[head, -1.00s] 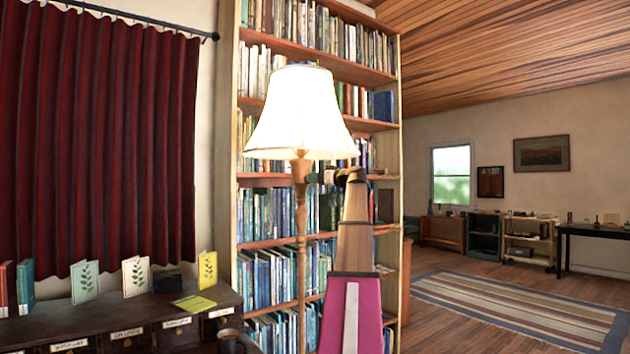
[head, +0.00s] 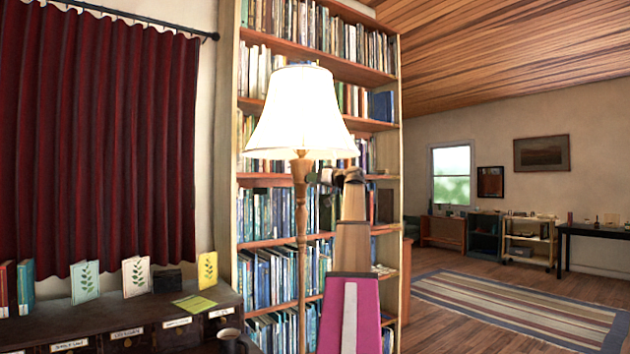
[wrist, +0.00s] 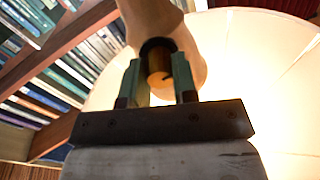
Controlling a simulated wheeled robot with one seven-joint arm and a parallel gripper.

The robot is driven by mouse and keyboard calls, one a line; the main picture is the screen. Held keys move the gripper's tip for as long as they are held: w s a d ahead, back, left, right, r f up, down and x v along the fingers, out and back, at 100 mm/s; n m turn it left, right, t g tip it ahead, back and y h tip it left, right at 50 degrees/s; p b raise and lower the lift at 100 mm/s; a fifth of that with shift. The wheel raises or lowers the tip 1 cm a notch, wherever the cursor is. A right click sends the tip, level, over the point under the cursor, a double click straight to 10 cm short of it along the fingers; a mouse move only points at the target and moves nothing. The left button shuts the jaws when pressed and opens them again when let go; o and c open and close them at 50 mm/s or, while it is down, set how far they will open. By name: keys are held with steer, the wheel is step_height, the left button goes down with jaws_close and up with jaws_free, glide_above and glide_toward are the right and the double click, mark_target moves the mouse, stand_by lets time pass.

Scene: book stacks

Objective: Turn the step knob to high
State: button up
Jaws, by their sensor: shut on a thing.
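A lit floor lamp with a white shade (head: 303,110) and a turned wooden post (head: 301,195) stands in front of the bookcase. In the wrist view the step knob (wrist: 159,84) is a small round wooden knob with a dark mark on its face, set in a dark collar on the lamp's wooden neck (wrist: 165,25). My gripper (wrist: 157,75) has one green finger on each side of the knob and is shut on it. In the head view my gripper (head: 318,178) is at the post, just under the shade. The knob is too small to make out there. I cannot read any step labels.
The tall bookcase (head: 247,200) is close behind the lamp. Open floor with a striped rug (head: 500,300) is at the right.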

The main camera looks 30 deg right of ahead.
steer(key=m, duration=0.2)
steer(key=shift+m, duration=0.4)
steer(key=o, duration=0.9)
steer(key=shift+s+d, duration=0.1)
steer(key=v, duration=1)
steer(key=shift+s+d, duration=0.15)
steer(key=shift+s, duration=0.1)
